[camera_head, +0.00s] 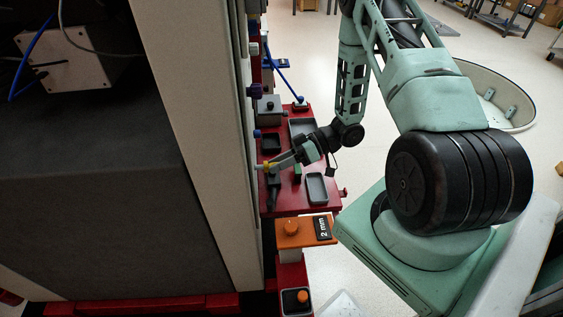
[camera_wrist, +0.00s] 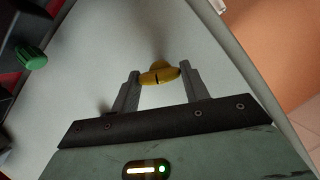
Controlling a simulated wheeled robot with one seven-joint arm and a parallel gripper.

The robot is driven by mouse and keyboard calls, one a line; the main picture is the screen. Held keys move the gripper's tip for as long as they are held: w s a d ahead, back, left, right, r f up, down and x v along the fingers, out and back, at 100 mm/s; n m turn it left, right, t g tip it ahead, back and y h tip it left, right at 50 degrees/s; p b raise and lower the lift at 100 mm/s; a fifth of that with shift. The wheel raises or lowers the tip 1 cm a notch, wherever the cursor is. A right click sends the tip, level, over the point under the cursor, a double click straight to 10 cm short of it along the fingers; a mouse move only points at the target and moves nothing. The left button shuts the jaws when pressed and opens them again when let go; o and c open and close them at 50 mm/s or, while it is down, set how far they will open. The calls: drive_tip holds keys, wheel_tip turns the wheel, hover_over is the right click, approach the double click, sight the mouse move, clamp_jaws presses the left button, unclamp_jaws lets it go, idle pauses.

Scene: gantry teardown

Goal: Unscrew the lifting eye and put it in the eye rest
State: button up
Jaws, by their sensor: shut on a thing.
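The yellow lifting eye (camera_wrist: 158,73) is between the two grey fingers of my gripper (camera_wrist: 159,80) in the wrist view. The fingers are shut on its sides, and a pale surface lies behind it. In the head view my gripper (camera_head: 274,165) reaches left to the side of the tall pale panel, with a small patch of the yellow eye (camera_head: 266,167) at its tip. I cannot tell whether the eye's thread is still in the panel. Several dark trays are on the red bench; I cannot tell which is the eye rest.
The red bench (camera_head: 291,202) holds a dark tray (camera_head: 316,188) and another dark tray (camera_head: 270,143). An orange block (camera_head: 291,231) with a "2 mm" label stands in front. The tall pale panel (camera_head: 190,100) closes the left side. A green knob (camera_wrist: 32,55) shows in the wrist view.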

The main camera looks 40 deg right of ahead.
idle(0.3)
drive_tip(key=shift+w+a, duration=0.65)
drive_tip(key=shift+a, duration=0.35)
drive_tip(key=shift+c, duration=0.6)
drive_tip(key=o, duration=1.5)
drive_tip(key=shift+d, duration=0.1)
drive_tip(key=v, duration=1.4)
drive_tip(key=s+f+v, duration=0.1)
drive_tip(key=v, duration=0.6)
